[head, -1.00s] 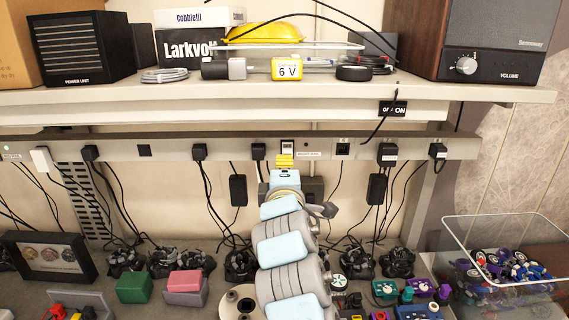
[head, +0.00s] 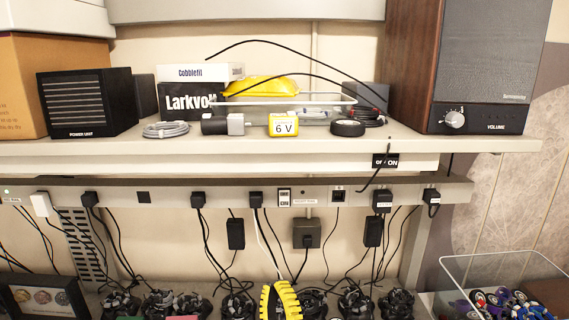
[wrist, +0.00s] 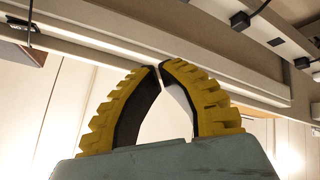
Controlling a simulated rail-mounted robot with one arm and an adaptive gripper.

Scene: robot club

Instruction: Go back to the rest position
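My gripper (head: 281,300) is at the bottom middle of the head view, below the power rail (head: 150,190) and in front of the black devices on the bench. Only its yellow ribbed fingers show there. In the wrist view, the two curved fingers (wrist: 160,66) come together at their tips, with nothing held between them. The rest of my arm is out of the head view.
A white switch (head: 284,197) sits on the rail among several black plugs. A clear bin (head: 505,262) of small parts stands at right.

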